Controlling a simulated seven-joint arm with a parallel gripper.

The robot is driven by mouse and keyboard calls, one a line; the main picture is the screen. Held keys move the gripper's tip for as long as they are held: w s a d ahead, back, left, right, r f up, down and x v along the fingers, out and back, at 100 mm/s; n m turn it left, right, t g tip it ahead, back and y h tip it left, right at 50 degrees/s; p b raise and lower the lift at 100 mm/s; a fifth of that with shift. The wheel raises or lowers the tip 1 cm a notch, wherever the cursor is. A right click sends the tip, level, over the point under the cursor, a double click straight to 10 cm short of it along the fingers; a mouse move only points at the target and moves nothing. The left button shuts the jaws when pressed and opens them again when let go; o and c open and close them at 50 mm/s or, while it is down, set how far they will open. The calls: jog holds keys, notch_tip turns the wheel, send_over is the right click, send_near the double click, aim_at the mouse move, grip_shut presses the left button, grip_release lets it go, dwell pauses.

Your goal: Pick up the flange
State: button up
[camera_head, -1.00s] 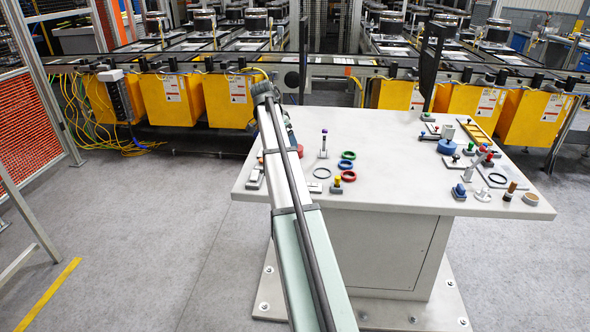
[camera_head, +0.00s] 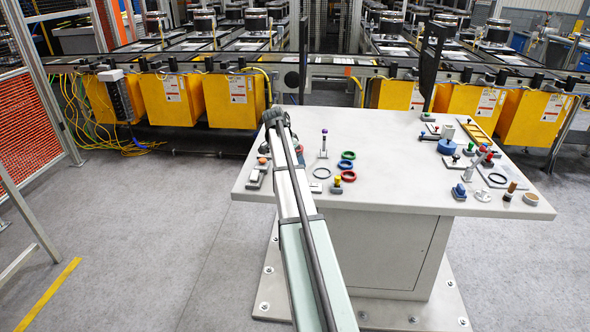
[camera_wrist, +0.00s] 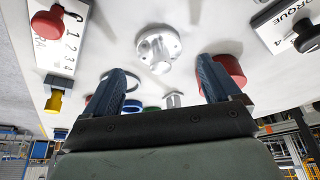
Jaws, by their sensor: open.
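The flange (camera_wrist: 158,48) is a pale metal disc with small holes and a round hub, lying on the light tabletop in the wrist view. It lies just past my fingertips, roughly centred between them, and I see no contact. My gripper (camera_wrist: 162,78) is open, with two dark fingers spread and nothing held. In the head view, my arm hides the gripper, and I cannot make out this flange there.
A red round part (camera_wrist: 229,71) sits close by my right finger. A red-knobbed block (camera_wrist: 47,24) and a torque-labelled block (camera_wrist: 290,22) flank the flange. Rings and a metal post (camera_wrist: 173,101) stand beyond the fingers. The table's (camera_head: 400,180) middle is mostly clear.

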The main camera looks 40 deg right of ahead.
jog(key=shift+x, duration=1.5)
jog(key=shift+c, duration=0.4)
jog(key=c, duration=1.3)
jog(key=shift+r, duration=0.15)
